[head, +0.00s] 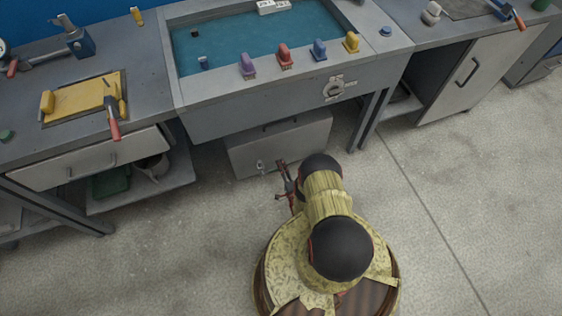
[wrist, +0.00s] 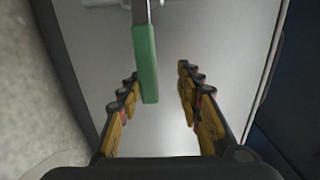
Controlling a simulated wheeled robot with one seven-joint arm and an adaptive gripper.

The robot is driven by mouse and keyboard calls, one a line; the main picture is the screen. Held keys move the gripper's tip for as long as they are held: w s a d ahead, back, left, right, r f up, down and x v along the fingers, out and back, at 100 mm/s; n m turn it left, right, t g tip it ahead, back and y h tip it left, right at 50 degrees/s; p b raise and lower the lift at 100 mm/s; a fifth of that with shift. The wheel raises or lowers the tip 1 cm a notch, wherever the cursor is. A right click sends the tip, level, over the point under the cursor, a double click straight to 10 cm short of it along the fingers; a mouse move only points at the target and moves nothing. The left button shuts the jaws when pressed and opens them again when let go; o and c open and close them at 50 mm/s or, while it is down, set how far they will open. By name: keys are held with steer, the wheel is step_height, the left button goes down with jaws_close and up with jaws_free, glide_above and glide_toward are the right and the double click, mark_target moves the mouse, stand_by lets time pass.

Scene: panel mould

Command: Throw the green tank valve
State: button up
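A green valve handle (wrist: 146,65) on a metal stem shows in the wrist view, in front of a pale grey panel. My gripper (wrist: 160,76) is open, with one yellow-and-black finger on each side of the handle. The handle's end lies between the fingertips, nearer the left finger, with a gap on the right. I cannot tell whether the left finger touches it. In the head view my gripper (head: 283,182) is low, close to the grey box under the tank. A small metal fitting (head: 260,167) shows on that box; no green is clear there.
The tank bench (head: 230,115) overhangs the grey box (head: 293,140). Purple (head: 247,66), red (head: 284,56), blue (head: 319,49) and yellow (head: 351,42) pieces line its front rim. Bench legs stand right of the box. The floor (head: 460,220) is clear.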

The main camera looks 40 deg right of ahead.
steer(key=shift+r, duration=4.2)
steer(key=shift+c, duration=0.8)
